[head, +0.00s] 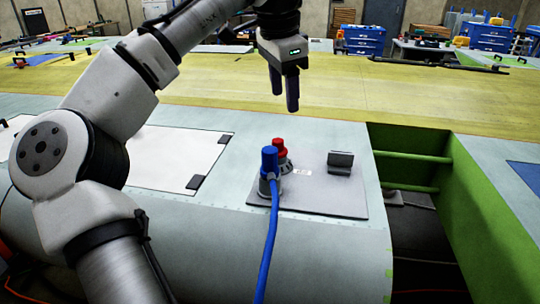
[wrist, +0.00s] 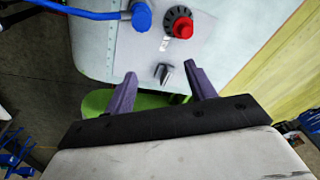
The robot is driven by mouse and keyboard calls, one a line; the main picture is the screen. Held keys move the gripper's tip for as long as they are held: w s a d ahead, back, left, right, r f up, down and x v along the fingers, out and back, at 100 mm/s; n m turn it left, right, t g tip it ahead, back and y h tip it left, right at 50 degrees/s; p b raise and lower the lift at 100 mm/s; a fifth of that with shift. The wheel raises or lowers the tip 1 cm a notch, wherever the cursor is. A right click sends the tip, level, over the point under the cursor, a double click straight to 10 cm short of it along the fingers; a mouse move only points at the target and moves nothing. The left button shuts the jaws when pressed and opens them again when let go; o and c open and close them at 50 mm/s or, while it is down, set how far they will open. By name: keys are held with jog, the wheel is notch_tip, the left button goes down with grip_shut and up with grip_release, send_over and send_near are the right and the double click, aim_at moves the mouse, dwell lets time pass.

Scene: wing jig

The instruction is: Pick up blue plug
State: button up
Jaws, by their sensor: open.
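The blue plug (head: 269,160) sits upright in a grey socket on a grey plate (head: 330,203), with a blue cable running from it towards the front edge. It also shows at the top of the wrist view (wrist: 141,16), with its cable going left. My gripper (head: 285,98) is above and behind the plug in the head view, apart from it. In the wrist view its two fingers (wrist: 160,88) are spread with nothing between them. The plug lies beyond the fingertips there. The lower part of the plug is hidden in its socket.
A red plug or knob (head: 279,148) stands close behind the blue plug and also shows in the wrist view (wrist: 181,23). A small grey bracket (head: 340,162) stands on the plate to the right. A green-walled opening (head: 440,180) lies further right.

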aim_at(270, 149)
jog(key=shift+n+g+y, duration=0.3)
jog(key=shift+g+y, duration=0.3)
jog(key=shift+g, duration=0.3)
jog(key=f, duration=0.2)
jog(key=s+a+f+b, duration=0.1)
jog(key=f, duration=0.2)
jog(key=a+f, duration=0.1)
jog(key=f, duration=0.1)
jog(key=shift+s+a+f, duration=0.15)
jog(key=shift+s+a, duration=0.1)
jog(key=shift+f+p, duration=0.45)
jog(key=shift+f, duration=2.3)
jog(key=c, duration=1)
jog(key=shift+r, duration=0.15)
